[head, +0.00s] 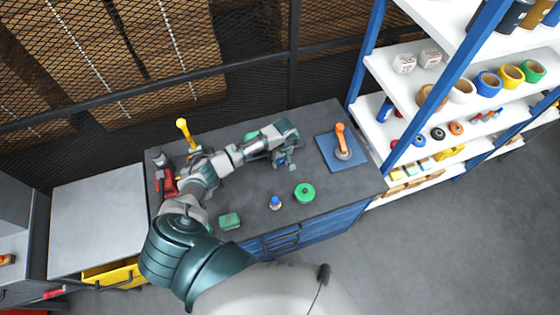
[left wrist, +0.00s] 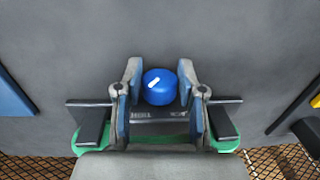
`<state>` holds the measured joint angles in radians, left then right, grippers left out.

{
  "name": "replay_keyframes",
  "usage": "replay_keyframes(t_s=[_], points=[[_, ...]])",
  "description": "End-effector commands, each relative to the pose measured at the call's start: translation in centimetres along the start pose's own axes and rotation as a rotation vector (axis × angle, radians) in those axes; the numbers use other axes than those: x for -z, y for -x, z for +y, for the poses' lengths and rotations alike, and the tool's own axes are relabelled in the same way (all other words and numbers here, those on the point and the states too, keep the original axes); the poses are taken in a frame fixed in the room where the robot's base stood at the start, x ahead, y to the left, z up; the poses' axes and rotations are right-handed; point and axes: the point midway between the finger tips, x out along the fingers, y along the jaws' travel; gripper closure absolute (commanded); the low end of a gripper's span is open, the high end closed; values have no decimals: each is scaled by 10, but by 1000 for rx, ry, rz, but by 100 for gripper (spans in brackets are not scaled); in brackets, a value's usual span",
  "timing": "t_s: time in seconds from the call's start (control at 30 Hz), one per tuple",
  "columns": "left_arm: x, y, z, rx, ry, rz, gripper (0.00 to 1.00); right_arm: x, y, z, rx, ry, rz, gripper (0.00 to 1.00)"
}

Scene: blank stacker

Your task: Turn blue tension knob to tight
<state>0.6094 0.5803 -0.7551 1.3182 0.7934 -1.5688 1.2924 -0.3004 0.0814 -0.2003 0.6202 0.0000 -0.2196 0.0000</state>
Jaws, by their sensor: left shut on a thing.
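The blue knob (left wrist: 160,90) sits between the two fingers of my left gripper (left wrist: 160,84) in the left wrist view. It is round, with a short white mark on its top slanting toward the upper right. The fingers flank it on both sides and are shut on it. A dark plate with small pale lettering (left wrist: 150,115) lies just below the knob; I cannot read it surely. In the head view my left gripper (head: 284,158) reaches down over the back of the grey table, and the knob is mostly hidden there. My right gripper is not in view.
A green part (left wrist: 84,142) shows behind the gripper. On the table (head: 330,195) are a green disc (head: 304,192), a small blue-topped object (head: 276,203), a green block (head: 229,220), a blue plate with an orange lever (head: 340,138) and a yellow-topped object (head: 183,127). Shelves (head: 375,125) stand right.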

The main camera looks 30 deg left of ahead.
Motion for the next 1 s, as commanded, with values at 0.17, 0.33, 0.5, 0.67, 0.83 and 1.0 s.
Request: replay_keyframes(t_s=[0.17, 0.33, 0.5, 0.67, 0.83, 1.0], points=[[6, 1, -3, 3, 8, 13, 96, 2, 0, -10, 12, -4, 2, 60], [7, 1, -2, 1, 8, 14, 96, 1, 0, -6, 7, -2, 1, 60], [7, 2, -2, -1, 8, 13, 96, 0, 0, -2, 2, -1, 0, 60], [7, 2, -2, -1, 8, 14, 96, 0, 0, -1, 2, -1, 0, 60], [8, 3, -2, -1, 9, 15, 96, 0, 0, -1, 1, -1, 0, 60], [8, 3, -2, -2, 9, 16, 46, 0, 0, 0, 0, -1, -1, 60]])
